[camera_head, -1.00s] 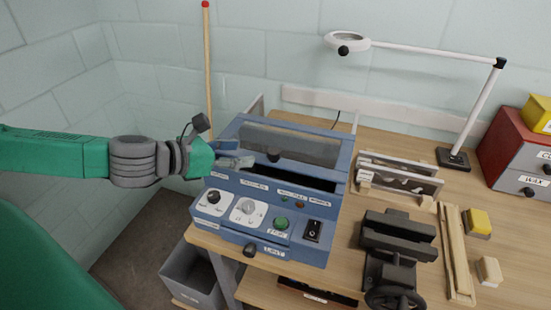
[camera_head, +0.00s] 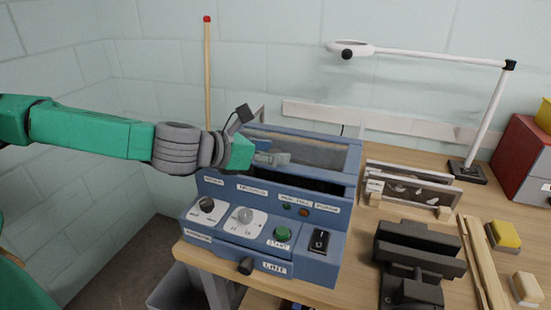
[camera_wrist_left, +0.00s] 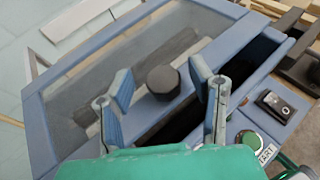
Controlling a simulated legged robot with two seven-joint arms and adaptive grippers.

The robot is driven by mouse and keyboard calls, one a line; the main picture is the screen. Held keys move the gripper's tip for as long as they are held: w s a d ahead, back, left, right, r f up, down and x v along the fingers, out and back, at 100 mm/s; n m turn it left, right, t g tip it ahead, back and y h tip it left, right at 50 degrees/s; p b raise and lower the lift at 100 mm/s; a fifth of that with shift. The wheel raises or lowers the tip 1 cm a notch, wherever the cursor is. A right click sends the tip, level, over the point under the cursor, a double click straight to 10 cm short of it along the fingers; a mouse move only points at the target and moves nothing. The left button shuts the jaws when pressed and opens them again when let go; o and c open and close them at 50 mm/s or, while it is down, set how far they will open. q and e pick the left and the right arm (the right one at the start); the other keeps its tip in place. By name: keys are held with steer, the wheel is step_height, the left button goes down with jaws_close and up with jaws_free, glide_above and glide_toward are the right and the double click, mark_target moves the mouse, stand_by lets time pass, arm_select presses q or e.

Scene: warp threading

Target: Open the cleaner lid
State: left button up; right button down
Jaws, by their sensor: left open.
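The blue cleaner (camera_head: 262,245) stands at the left end of the wooden bench, with knobs, a green button and a black switch on its front panel. Its lid, a blue frame (camera_wrist_left: 219,45) with a clear grey window (camera_head: 305,150), lies on top, with a dark opening along its front side. The round black lid knob (camera_wrist_left: 163,82) shows in the left wrist view. My left gripper (camera_wrist_left: 163,92) is open, its two blue-padded fingers on either side of the knob; I cannot tell whether they touch it. In the head view my left gripper (camera_head: 272,158) hides the knob.
A black vise (camera_head: 415,260), a rack with clear plates (camera_head: 410,188), wooden strips (camera_head: 482,265) and yellow blocks (camera_head: 503,236) occupy the bench at right. A white lamp (camera_head: 430,58) arches behind. A thin red-tipped stick (camera_head: 207,75) stands behind my left arm.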

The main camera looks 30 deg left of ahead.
arm_select(q)
steer(key=shift+w+d+f, duration=0.2)
steer(key=shift+w+d, duration=0.05)
steer(key=shift+w, duration=0.15)
arm_select(e)
steer(key=shift+f, duration=0.15)
